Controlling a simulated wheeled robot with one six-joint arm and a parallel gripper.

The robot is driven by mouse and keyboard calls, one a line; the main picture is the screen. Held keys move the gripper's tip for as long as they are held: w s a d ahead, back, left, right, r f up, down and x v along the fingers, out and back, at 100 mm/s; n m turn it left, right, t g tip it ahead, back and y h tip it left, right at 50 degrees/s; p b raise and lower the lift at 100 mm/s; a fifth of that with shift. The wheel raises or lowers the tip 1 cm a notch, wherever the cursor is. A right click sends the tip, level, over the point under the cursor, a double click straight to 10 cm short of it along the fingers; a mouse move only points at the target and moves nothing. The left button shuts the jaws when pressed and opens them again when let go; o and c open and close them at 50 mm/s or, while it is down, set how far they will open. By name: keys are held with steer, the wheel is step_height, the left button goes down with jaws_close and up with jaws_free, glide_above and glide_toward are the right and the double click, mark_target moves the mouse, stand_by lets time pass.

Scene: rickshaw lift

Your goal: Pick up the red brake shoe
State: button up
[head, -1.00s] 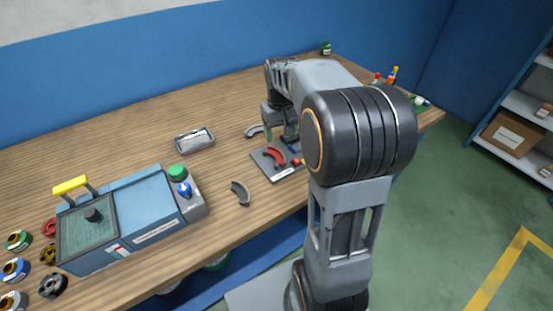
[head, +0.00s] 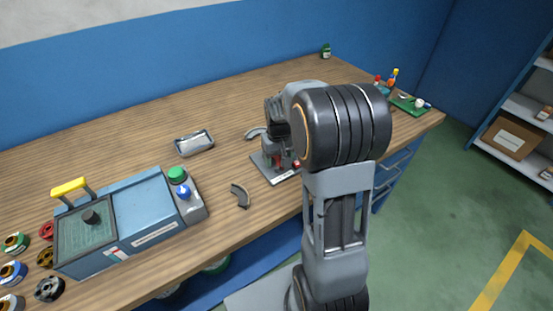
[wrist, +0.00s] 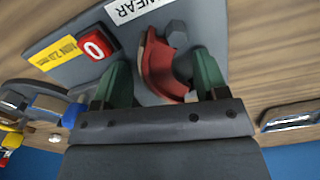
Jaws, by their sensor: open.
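The red brake shoe (wrist: 158,66) is a curved red piece with a pale edge, lying on the grey plate (wrist: 65,28). In the wrist view my gripper (wrist: 162,64) is open, with one green finger on each side of the shoe. The right finger is very close to the shoe; I cannot tell if it touches. In the head view my gripper (head: 277,152) is down over the plate (head: 270,177) and mostly hides the shoe.
A red block marked 0 (wrist: 96,45) and a yellow label (wrist: 58,52) are on the plate. Grey curved shoes lie on the table left of the plate (head: 241,195) and behind it (head: 256,133).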

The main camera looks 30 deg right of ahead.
steer(key=c, duration=1.1)
steer(key=shift+r, duration=0.1)
